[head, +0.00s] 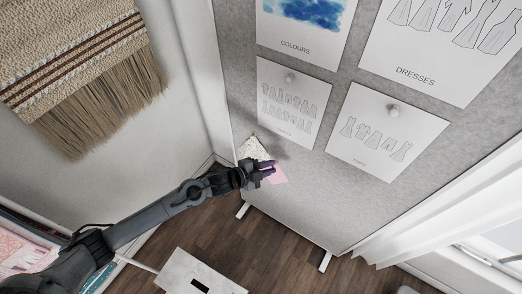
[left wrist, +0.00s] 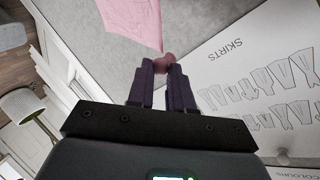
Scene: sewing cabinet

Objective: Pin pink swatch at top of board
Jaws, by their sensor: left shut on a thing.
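The pink swatch (head: 278,176) shows at my left gripper's tips, near the lower left of the grey board (head: 330,205). In the left wrist view the swatch (left wrist: 132,18) lies beyond the fingers, its lower corner close to the pin. My left gripper (head: 269,169) is shut on a small dull pink pin (left wrist: 165,61), whose round head shows between the fingertips in the left wrist view. I cannot tell whether the pin goes through the swatch or whether the swatch touches the board. My right gripper is not in view.
A pale speckled swatch (head: 251,147) is beside the gripper at the board's left edge. Printed sheets, including the skirts sheet (head: 292,103) and a lower right sheet (head: 385,135), cover the upper board. A fringed hanging (head: 85,70) is at left.

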